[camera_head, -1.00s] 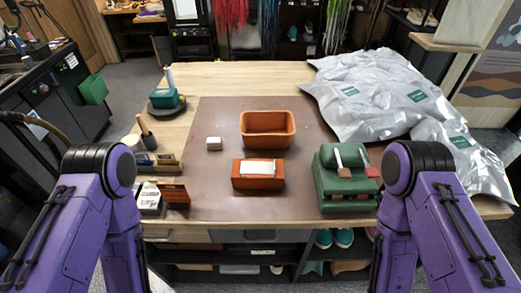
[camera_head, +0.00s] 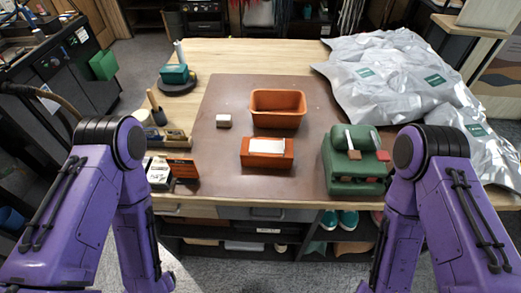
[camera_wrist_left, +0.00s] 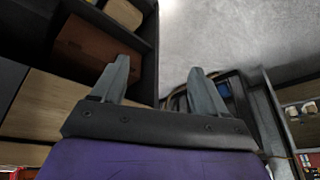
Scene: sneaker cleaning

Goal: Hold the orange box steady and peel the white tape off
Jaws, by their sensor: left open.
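The orange box (camera_head: 268,162) sits on the brown mat near the table's front edge. The white tape (camera_head: 267,146) lies across its top. Both are untouched in the head view. My left gripper (camera_wrist_left: 158,85) shows in the left wrist view with its two fingers apart and nothing between them. It is away from the box, with shelves and grey floor beyond it. In the head view both my arms hang at the table's front, and neither gripper shows. My right gripper is not in view.
An open orange bin (camera_head: 278,122) stands behind the box. A small white block (camera_head: 223,121) is left of the bin. A green case (camera_head: 352,178) with brushes is at the right. Silver bags (camera_head: 395,75) cover the back right. The brown mat (camera_head: 215,160) has bare room around the box.

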